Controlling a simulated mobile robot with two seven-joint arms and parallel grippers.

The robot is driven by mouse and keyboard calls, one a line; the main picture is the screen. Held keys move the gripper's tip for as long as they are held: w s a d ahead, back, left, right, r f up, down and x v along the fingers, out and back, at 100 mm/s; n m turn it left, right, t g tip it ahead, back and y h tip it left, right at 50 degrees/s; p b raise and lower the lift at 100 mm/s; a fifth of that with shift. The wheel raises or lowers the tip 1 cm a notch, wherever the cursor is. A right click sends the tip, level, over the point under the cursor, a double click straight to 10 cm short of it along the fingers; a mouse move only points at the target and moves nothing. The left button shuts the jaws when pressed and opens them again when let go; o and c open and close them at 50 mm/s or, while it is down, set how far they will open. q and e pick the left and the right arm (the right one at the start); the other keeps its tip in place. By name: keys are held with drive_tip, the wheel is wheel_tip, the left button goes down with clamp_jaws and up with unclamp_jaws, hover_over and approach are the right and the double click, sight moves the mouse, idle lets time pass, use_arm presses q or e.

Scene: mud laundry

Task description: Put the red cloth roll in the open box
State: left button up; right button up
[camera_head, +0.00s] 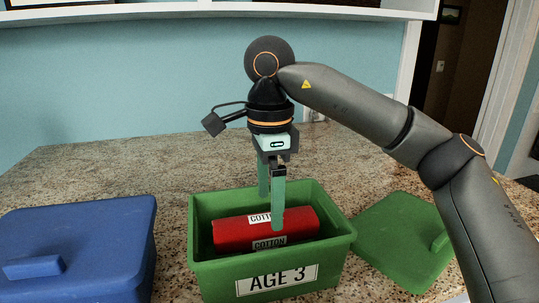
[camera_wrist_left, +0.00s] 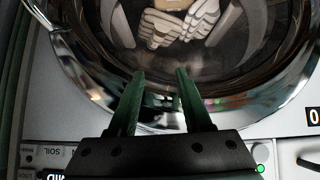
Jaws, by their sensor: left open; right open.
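The red cloth roll (camera_head: 235,231), with white "COTTON" labels, lies inside the open green box (camera_head: 203,263) marked "AGE 3" in the head view. My right gripper (camera_head: 272,212) points down over the box, its green fingers open. The near finger crosses in front of the roll; I cannot tell whether it touches it. My left gripper (camera_wrist_left: 160,75) shows only in the left wrist view. Its two fingers are apart with nothing between them, in front of a round chrome-rimmed glass door.
A closed blue box (camera_head: 95,235) stands left of the green box on the speckled counter (camera_head: 110,165). A green lid (camera_head: 400,245) lies to the right, under my right arm. The counter behind the boxes is clear. A chrome-rimmed door (camera_wrist_left: 255,115) is near my left gripper.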

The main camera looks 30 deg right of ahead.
sight(269, 217)
wheel_tip(269, 217, up, 8)
idle(0.5)
